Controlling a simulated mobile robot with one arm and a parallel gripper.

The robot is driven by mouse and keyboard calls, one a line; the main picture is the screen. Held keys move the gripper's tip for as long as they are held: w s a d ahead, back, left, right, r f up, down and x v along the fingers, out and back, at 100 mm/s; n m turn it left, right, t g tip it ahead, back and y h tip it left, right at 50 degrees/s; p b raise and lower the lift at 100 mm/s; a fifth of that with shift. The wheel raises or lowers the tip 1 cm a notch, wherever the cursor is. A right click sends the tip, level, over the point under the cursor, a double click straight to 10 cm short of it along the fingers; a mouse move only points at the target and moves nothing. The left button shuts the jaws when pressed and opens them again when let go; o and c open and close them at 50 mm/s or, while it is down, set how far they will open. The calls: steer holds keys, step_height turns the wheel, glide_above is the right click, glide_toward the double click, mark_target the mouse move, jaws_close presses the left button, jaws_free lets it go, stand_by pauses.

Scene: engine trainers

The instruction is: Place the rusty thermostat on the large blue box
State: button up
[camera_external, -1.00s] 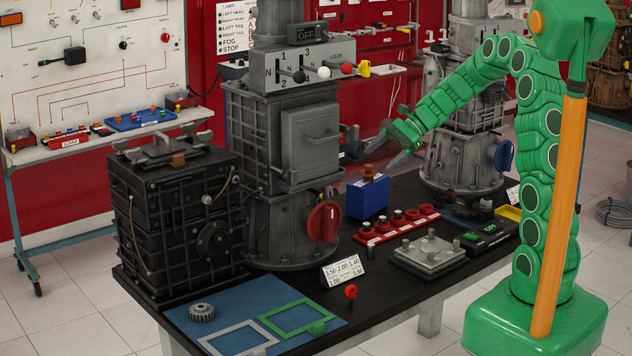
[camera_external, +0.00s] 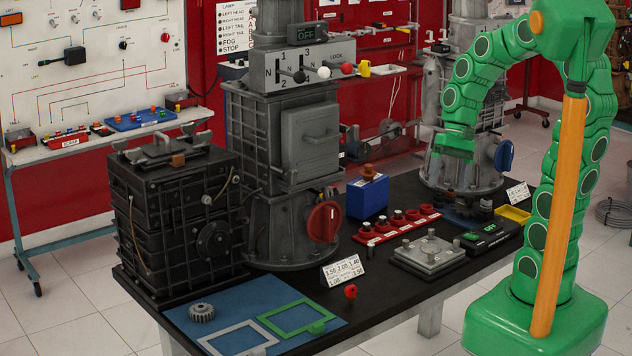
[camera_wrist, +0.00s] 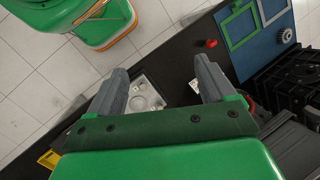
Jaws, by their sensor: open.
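The rusty thermostat (camera_external: 369,171) is a small brown piece resting on top of the large blue box (camera_external: 367,199), near the middle of the black table. My gripper (camera_wrist: 161,73) is open in the wrist view, with its two grey fingers apart and nothing seen between them. In the external view the green end of my arm (camera_external: 454,146) hangs up and to the right of the box, clear of the thermostat; its fingers are hard to make out there. I cannot make out the thermostat or the blue box in the wrist view.
A red strip with several knobs (camera_external: 397,225) and a grey metal plate (camera_external: 429,255) lie in front of the box. A tall grey gearbox (camera_external: 300,140) stands to the left, another machine (camera_external: 462,165) behind. A yellow tray (camera_external: 513,213) is at the right end.

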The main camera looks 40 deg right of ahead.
steer(key=s+d+n+h, duration=0.4)
steer(key=s+d, duration=0.2)
steer(key=s, duration=0.6)
steer(key=shift+d, duration=0.15)
